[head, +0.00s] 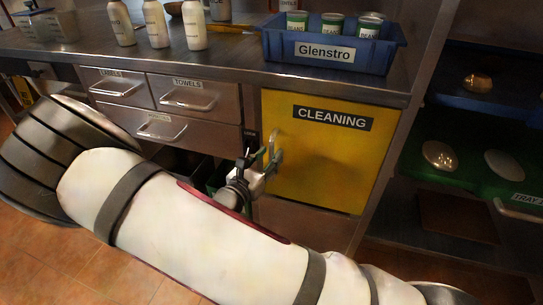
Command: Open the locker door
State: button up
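The locker door (325,165) is yellow with a black "CLEANING" label (333,118), under the right part of the steel counter. It looks closed, flush with the cabinet front. Its metal handle (277,146) is on the left side of the door. My gripper (266,160) is at the handle, with its fingers overlapping it in the picture. The fingers are small and partly merged with the handle, so I cannot tell whether they are shut on it. My arm crosses the lower part of the view and hides the floor in front of the cabinet.
Steel drawers (160,103) with bar handles are left of the door. A blue "Glenstro" bin (380,58) with cans stands on the counter (235,62) above it. White bottles (156,24) stand further left. Open shelves (470,180) with metal domes are to the right.

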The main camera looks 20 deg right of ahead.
jog(key=shift+x, duration=1.05)
grip_shut()
